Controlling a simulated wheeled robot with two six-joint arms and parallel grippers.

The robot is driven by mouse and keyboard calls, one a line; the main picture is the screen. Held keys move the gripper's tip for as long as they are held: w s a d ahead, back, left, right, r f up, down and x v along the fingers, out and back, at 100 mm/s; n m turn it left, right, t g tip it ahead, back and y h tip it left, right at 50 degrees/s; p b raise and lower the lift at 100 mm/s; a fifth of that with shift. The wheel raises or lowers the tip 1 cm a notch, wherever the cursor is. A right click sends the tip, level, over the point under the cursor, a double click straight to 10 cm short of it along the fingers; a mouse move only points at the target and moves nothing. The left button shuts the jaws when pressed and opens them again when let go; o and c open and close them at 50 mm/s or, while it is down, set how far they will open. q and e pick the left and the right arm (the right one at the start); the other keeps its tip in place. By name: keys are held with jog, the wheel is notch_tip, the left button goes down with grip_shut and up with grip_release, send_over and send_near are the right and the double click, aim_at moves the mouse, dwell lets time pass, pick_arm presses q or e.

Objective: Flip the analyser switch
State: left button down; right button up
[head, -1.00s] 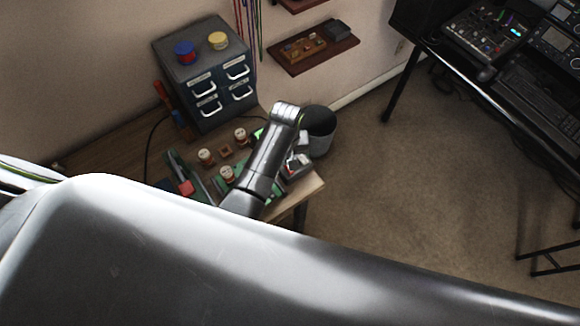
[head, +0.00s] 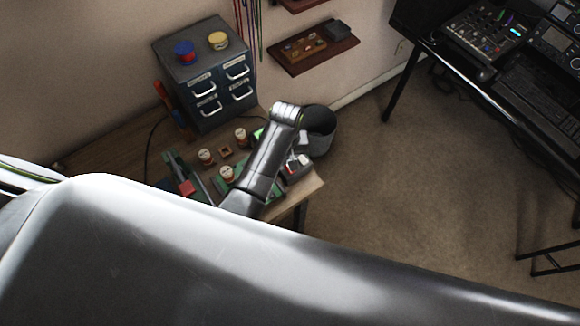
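One of my arm's links rises over the bench just left of this device and hides part of the bench top. A large grey part of my own body fills the lower picture and hides the near side of the bench.
A dark bin (head: 321,135) stands past the bench's right end. Open carpet (head: 400,190) lies right, before a desk with electronics (head: 485,40).

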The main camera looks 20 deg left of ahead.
pick_arm(q)
jog(key=shift+f+b, duration=0.5)
jog(key=shift+f, duration=0.4)
dwell(0.7)
jog(key=shift+r, duration=0.1)
notch_tip(320, 180, up, 3)
jog(key=p, duration=0.2)
jog(key=shift+f+p, duration=0.2)
jog(key=shift+p, duration=0.1)
jog(key=shift+r, duration=2.1)
